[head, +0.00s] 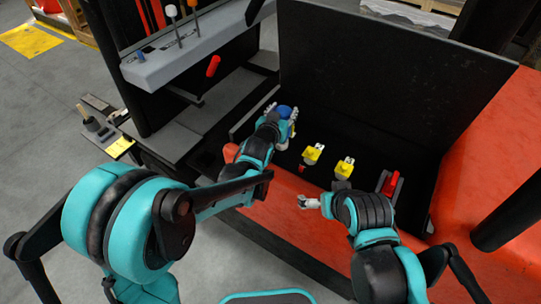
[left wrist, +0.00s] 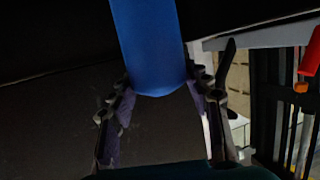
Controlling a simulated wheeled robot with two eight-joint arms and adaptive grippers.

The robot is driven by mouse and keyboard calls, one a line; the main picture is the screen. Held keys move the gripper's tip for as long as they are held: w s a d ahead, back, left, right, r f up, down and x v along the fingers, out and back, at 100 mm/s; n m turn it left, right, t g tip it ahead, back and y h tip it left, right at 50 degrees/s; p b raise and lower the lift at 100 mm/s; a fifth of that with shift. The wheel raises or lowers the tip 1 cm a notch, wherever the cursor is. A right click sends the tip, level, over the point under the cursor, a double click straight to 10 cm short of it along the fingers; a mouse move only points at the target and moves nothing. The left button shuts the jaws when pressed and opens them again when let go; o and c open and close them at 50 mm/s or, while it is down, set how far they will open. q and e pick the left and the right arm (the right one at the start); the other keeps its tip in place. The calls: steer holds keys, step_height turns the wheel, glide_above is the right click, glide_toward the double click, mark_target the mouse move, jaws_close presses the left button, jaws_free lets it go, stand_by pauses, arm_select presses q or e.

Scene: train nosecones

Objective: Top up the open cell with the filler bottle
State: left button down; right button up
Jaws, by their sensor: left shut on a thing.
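The filler bottle is a blue body (head: 284,111) held upright or nearly so over the left part of the dark battery compartment. My left gripper (head: 282,115) is shut on it, and the blue body also shows between the fingers in the left wrist view (left wrist: 148,45). Its spout is hidden in both views. A yellow cap (head: 312,153) and a second yellow cap (head: 344,168) stand on the dark battery top to the right of the bottle. I cannot make out the open cell. My right gripper (head: 307,202) hovers near the compartment's front edge, its fingers too small to judge.
A raised black lid (head: 385,75) stands behind the compartment. A red connector (head: 390,182) sits at its right. The orange truck body (head: 490,150) borders the right and front. A grey ledge with upright levers (head: 175,62) and a red handle (head: 213,66) stands at left.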

arm_select(q)
step_height(320, 180, up, 15)
steer(key=p, duration=1.1)
stand_by(0.4)
steer(key=shift+a, duration=0.1)
stand_by(0.3)
